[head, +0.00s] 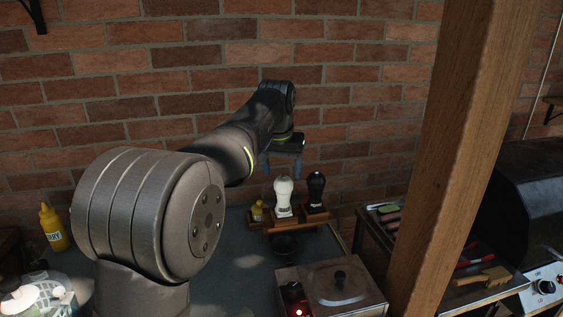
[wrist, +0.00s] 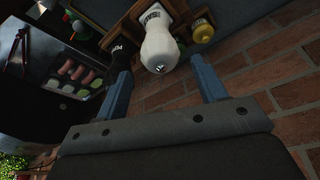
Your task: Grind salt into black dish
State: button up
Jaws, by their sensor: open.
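My gripper (head: 283,165) is open and empty, with its fingers pointing down above the grinder rack. The wrist view also shows my gripper (wrist: 163,92) with its two blue fingers spread wide. The white salt grinder (head: 283,195) stands upright in the wooden rack (head: 275,227), below my gripper. In the wrist view the white grinder (wrist: 158,48) appears between the fingers' lines, apart from both. A black grinder (head: 316,190) stands to its right. The black dish (head: 284,245) sits on the table in front of the rack; its inside is too dark to make out.
A small yellow bottle (head: 257,210) stands at the rack's left. A lidded metal box (head: 335,284) with a red light is in front. A yellow bottle (head: 54,228) stands far left. A wooden post (head: 462,150) rises at right, before a grill (head: 525,205). A brick wall (head: 200,80) is behind.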

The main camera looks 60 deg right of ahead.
aim_at(282, 179)
jog(key=shift+x, duration=3.35)
jog(key=c, duration=0.9)
jog(key=shift+n+t+y, duration=0.3)
jog(key=shift+n+t, duration=0.2)
jog(key=shift+n, duration=1.3)
jog(key=shift+c, duration=0.2)
jog(key=m+g, duration=0.1)
jog(key=m, duration=0.3)
jog(key=shift+m+g+h, duration=0.4)
jog(key=shift+m+g, duration=0.2)
jog(key=shift+m, duration=1.1)
